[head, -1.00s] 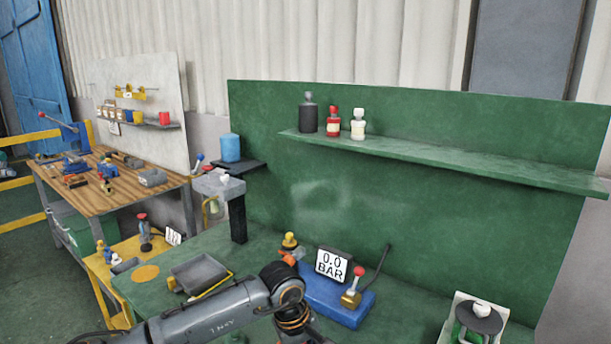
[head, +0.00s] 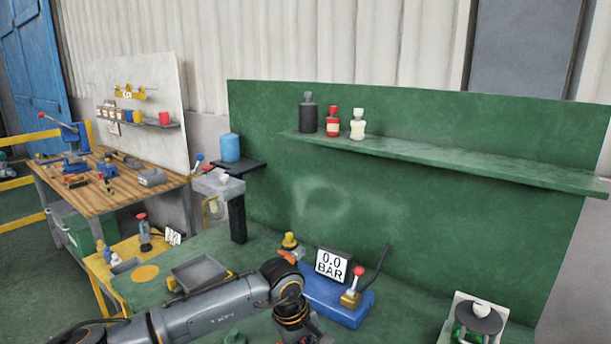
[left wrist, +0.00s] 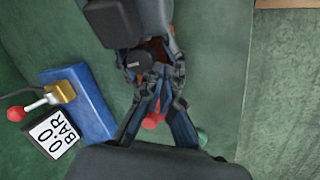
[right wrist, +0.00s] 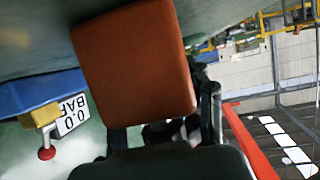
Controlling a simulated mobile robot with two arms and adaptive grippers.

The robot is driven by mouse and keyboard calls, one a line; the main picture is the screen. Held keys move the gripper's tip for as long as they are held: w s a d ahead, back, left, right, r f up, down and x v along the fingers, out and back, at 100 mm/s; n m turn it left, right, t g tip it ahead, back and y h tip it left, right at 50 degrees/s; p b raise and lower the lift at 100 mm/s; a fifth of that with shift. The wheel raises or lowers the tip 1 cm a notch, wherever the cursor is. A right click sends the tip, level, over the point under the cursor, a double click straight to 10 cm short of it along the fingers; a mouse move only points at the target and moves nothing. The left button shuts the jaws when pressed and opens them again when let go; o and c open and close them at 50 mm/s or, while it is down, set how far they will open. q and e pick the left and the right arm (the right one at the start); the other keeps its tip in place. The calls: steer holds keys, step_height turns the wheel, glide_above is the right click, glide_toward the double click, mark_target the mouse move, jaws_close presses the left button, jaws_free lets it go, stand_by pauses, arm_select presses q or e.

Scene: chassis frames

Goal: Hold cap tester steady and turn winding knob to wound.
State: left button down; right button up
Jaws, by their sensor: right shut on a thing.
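In the right wrist view my right gripper (right wrist: 160,130) is shut on a large orange-red block-shaped part, likely the cap tester (right wrist: 135,60), which fills the middle of the view. In the left wrist view my left gripper's dark fingers (left wrist: 155,75) reach up to a dark round part (left wrist: 137,60), possibly the winding knob. I cannot tell whether they are apart or closed on it. A small red thing (left wrist: 153,122) shows between the fingers. The knob's mark or setting is not readable. In the head view the left arm hides the work spot, and neither gripper shows clearly.
A blue base (head: 330,300) with a 0.0 BAR display (head: 331,265) and a red-knobbed brass valve (head: 351,298) stands close beside the arm. A grey tray (head: 198,273) lies to the left. A white stand (head: 475,320) is at the right. The bench between is mostly clear.

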arm_select(q)
steer(key=shift+w+r, duration=0.1)
steer(key=shift+r, duration=0.05)
arm_select(e)
steer(key=shift+s+a, duration=0.15)
steer(key=shift+a, duration=0.1)
steer(key=shift+d, duration=0.2)
arm_select(q)
steer(key=v, duration=0.5)
steer(key=shift+w+d+r, duration=0.1)
steer(key=shift+w+r, duration=0.05)
steer(key=shift+r, duration=0.35)
arm_select(e)
steer(key=o, duration=1.6)
steer(key=shift+c, duration=0.2)
